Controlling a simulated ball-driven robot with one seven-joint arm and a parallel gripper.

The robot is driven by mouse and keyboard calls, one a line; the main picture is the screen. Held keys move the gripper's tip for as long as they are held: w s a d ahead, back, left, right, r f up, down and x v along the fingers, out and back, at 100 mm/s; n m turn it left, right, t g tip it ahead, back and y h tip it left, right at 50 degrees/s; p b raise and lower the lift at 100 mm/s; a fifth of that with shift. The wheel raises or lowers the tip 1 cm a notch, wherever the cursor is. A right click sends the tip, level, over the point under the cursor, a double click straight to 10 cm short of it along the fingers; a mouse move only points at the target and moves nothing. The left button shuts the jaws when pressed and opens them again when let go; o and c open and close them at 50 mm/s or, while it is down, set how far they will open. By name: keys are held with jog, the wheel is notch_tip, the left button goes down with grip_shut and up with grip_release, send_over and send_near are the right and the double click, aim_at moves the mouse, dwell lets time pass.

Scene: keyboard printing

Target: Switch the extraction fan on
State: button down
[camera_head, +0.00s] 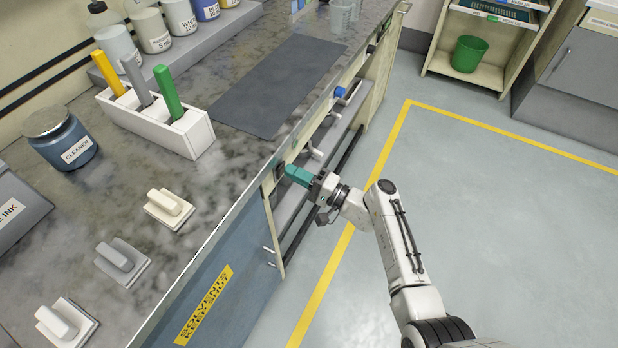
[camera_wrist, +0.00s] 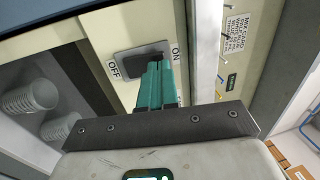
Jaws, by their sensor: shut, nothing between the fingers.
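The fan switch (camera_wrist: 127,61) is a grey plate with a dark rocker on the cream front panel under the bench top. In the wrist view, OFF is printed at its left and ON at its right. My gripper (camera_wrist: 157,67) has teal fingers, shut and empty, with the tips at the ON side of the rocker. They overlap the switch and look to be at or touching it; contact is not certain. The fingers hide part of the rocker, so I cannot tell which way it is tipped. In the head view my gripper (camera_head: 289,170) is at the bench front edge.
The bench top (camera_head: 235,150) holds a white holder (camera_head: 192,143) with coloured-handled tools, a blue cleaner jar (camera_head: 66,147) and several handled blocks. A blue knob (camera_head: 340,92) is farther along the front. The floor (camera_head: 480,220) right of the bench is clear.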

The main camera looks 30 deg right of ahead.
jog(key=shift+w+a, duration=0.15)
jog(key=shift+w, duration=0.05)
jog(key=shift+r, duration=0.15)
jog(key=shift+w+a+r+p, duration=0.1)
jog(key=shift+w+r+p, duration=0.1)
jog(key=shift+p, duration=0.4)
jog(key=shift+f+g+h, duration=0.15)
jog(key=shift+g+h, duration=0.15)
jog(key=shift+f, duration=0.1)
